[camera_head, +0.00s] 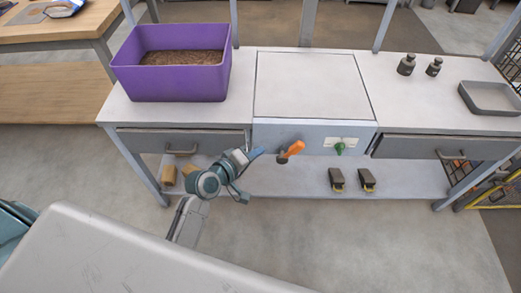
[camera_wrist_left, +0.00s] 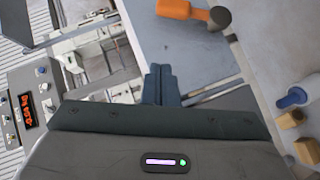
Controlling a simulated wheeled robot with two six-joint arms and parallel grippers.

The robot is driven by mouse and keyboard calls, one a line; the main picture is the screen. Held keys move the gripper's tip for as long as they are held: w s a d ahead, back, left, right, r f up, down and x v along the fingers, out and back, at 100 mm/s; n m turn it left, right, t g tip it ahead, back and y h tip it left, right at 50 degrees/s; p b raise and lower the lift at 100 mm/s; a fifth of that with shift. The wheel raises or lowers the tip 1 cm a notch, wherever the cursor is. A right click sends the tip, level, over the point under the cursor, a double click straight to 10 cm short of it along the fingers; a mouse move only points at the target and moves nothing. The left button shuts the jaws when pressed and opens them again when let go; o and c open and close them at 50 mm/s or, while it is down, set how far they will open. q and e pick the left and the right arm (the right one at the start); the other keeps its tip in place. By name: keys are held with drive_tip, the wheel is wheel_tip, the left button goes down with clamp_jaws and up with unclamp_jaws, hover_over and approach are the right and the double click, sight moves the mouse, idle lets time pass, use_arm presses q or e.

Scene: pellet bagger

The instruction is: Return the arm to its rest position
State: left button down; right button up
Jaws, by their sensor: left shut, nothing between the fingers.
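My left gripper (camera_head: 256,153) is in front of the bench's grey-blue middle panel, just left of an orange-handled lever (camera_head: 291,151). It is shut and empty. In the left wrist view its closed fingers (camera_wrist_left: 160,84) point at the panel, and the orange lever (camera_wrist_left: 186,10) shows at the top, apart from the fingers. My left arm (camera_head: 207,182) reaches up from below, bent in front of the bench's left drawer. My right gripper is in neither view.
A purple bin (camera_head: 184,88) of brown pellets stands on the bench's left. Two dark weights (camera_head: 406,65) and a grey tray (camera_head: 492,97) are on the right. A green knob (camera_head: 339,148) is on the panel. Two pedals (camera_head: 337,179) are below. The floor in front is clear.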

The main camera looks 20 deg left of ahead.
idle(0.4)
